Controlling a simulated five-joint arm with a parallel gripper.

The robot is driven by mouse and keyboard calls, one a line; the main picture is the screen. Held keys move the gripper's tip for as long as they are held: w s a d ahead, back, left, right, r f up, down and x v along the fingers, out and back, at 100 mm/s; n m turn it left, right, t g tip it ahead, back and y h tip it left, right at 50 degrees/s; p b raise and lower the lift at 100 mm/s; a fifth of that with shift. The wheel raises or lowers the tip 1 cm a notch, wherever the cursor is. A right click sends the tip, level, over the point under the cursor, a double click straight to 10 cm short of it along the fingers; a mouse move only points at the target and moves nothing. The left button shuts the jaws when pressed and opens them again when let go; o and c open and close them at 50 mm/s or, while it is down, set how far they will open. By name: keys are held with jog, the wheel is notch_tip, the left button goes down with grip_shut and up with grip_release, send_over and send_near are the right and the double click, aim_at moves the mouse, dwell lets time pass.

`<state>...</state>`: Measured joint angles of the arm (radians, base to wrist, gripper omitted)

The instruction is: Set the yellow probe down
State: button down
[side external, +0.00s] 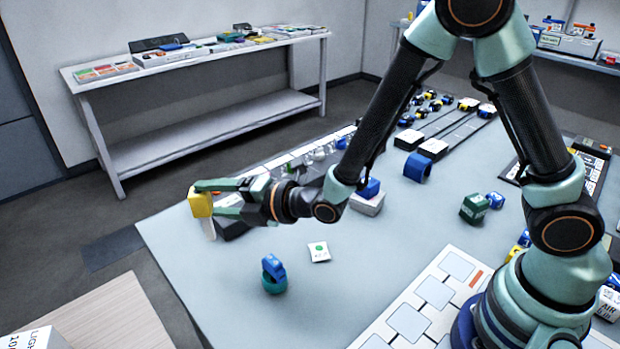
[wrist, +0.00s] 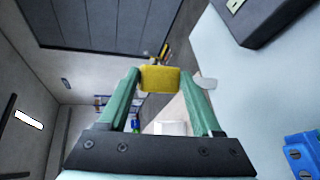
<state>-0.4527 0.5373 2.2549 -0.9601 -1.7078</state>
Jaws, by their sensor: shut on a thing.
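The yellow probe (side external: 200,203) is a small yellow block with a pale grey part hanging below it. My gripper (side external: 207,198) is shut on it and holds it out at the far left of the work table, near the table's left edge. In the wrist view the yellow probe (wrist: 160,79) sits between the tips of the two green fingers (wrist: 161,82). I cannot tell how high the probe is above the table.
The work table (side external: 220,270) has clear room at the front left. A blue-and-teal piece (side external: 273,274) and a white card with a green dot (side external: 319,251) lie there. A dark block (side external: 232,229) is just beside my gripper. A white tray (side external: 440,300) is at front right.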

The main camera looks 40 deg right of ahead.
aim_at(214, 230)
notch_tip(214, 230, down, 8)
jog(key=shift+r, duration=0.2)
dwell(0.3)
jog(key=shift+f, duration=0.15)
jog(key=shift+c, duration=1.7)
grip_release()
